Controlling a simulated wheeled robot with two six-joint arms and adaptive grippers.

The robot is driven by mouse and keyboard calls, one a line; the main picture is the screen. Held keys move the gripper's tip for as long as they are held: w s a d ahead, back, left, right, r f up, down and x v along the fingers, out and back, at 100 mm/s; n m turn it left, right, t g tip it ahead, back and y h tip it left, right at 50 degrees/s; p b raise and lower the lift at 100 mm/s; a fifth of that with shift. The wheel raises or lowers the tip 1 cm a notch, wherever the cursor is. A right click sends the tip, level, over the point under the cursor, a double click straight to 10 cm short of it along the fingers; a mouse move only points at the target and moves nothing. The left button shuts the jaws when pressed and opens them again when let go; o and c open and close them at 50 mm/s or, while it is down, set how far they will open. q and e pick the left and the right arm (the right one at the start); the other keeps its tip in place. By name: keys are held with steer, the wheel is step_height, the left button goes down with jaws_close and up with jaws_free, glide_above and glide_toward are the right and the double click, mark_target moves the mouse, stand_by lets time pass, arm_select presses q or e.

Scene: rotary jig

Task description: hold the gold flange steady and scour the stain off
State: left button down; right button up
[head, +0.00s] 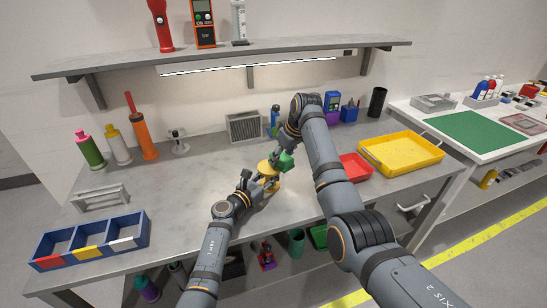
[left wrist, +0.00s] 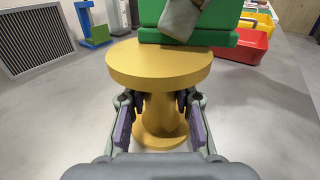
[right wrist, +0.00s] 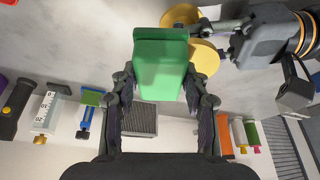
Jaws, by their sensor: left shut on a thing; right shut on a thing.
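The gold flange (left wrist: 160,65) stands upright on the grey bench, with a wide round top, a narrower neck and a round foot. My left gripper (left wrist: 160,105) is shut on its neck, one finger on each side. My right gripper (right wrist: 160,85) is shut on a green scouring block (right wrist: 160,62). In the left wrist view the green block (left wrist: 225,38) is at the top plate's far edge; I cannot tell whether it touches. In the head view the flange (head: 266,167) is partly hidden by both grippers. No stain can be made out.
A red tray (head: 355,168) and a yellow tray (head: 402,153) lie to the right. A blue divided bin (head: 92,243) and a grey rack (head: 100,196) are at the left. A grey vented box (head: 245,126) stands behind.

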steer(key=shift+r, duration=4)
arm_select(q)
steer(key=c, duration=1)
jaws_free()
steer(key=shift+a, duration=0.1)
steer(key=v, duration=1.1)
steer(key=shift+s+a, duration=0.25)
steer(key=shift+s, duration=0.1)
steer(key=shift+s, duration=0.1)
arm_select(e)
steer(key=shift+s+f, duration=0.1)
